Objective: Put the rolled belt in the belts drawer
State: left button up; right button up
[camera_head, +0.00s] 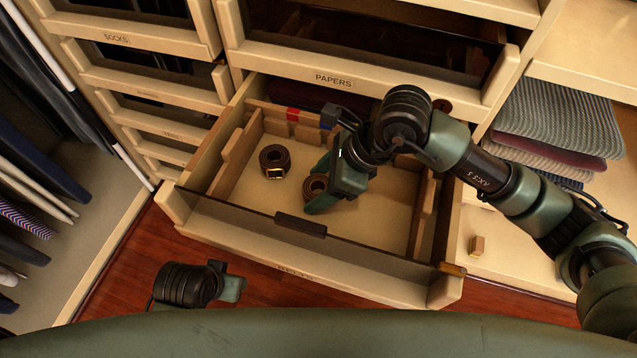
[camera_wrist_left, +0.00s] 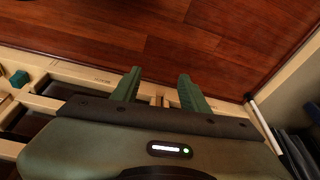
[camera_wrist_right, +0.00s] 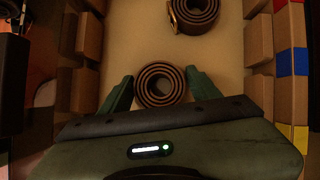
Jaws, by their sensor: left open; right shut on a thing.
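A brown rolled belt (camera_head: 314,186) is between the fingers of my right gripper (camera_head: 322,192), inside the open drawer (camera_head: 330,245). In the right wrist view the fingers close on both sides of this belt (camera_wrist_right: 160,84), low over the drawer floor; I cannot tell whether it touches the floor. A second brown rolled belt (camera_head: 274,161) with a metal buckle lies on the drawer floor to the left, and it also shows in the right wrist view (camera_wrist_right: 194,14). My left gripper (camera_wrist_left: 156,88) is open and empty, outside the drawer above the wooden floor.
The drawer has a dark front panel with a handle (camera_head: 300,224), and slotted dividers line its sides (camera_head: 230,150). The papers drawer (camera_head: 333,78) is above it. Folded knitwear (camera_head: 560,125) lies on the right shelf. Clothes hang at the left. The drawer floor's right part is clear.

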jog(key=o, duration=1.7)
jog(key=shift+c, duration=0.2)
pick_arm(q)
jog(key=shift+r, duration=0.15)
notch_tip(320, 180, down, 6)
jog(key=shift+d+r+p, duration=0.1)
jog(key=shift+p, duration=0.7)
pick_arm(e)
jog(key=v, duration=1.2)
